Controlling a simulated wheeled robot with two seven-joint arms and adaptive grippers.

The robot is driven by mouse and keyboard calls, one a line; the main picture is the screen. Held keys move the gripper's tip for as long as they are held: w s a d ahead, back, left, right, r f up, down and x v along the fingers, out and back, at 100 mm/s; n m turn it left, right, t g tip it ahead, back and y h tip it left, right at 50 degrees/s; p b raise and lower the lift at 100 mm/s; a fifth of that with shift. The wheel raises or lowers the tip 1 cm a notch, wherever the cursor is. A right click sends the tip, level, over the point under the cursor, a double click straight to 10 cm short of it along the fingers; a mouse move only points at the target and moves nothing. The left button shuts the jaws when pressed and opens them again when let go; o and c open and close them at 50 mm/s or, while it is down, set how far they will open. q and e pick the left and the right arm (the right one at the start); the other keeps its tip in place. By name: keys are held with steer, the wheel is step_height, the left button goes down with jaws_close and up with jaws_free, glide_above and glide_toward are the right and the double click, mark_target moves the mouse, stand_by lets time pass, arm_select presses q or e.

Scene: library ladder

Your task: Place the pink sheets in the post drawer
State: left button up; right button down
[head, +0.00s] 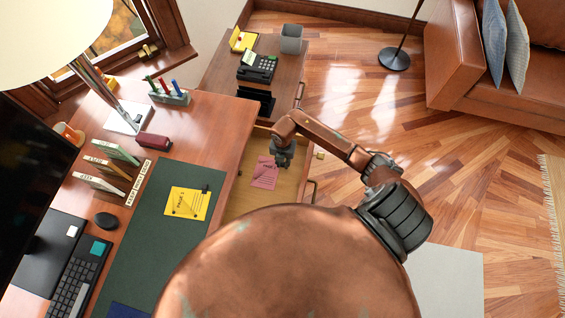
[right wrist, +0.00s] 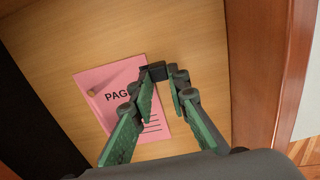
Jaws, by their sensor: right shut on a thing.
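The pink sheets (head: 264,175) are inside the open wooden drawer (head: 238,204), low over its pale floor. They show in the right wrist view (right wrist: 97,79) with the word "PAGE" partly hidden by my finger. A black clip (right wrist: 152,70) sits at their upper right corner. My right gripper (head: 283,157) reaches down into the drawer and is shut on this clip, at the edge of the sheets. I cannot tell whether the sheets touch the drawer floor. My left gripper is not in view.
Yellow sheets (head: 187,203) lie on the green desk mat (head: 145,235) left of the drawer. A telephone (head: 257,68) and a grey bin (head: 291,39) stand on the cabinet beyond. The drawer's side wall (right wrist: 262,60) is close to my right gripper.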

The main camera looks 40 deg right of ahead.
steer(key=shift+r, duration=0.1)
steer(key=c, duration=1.8)
jaws_free()
steer(key=shift+c, duration=0.2)
step_height(320, 180, up, 12)
steer(key=p, duration=0.2)
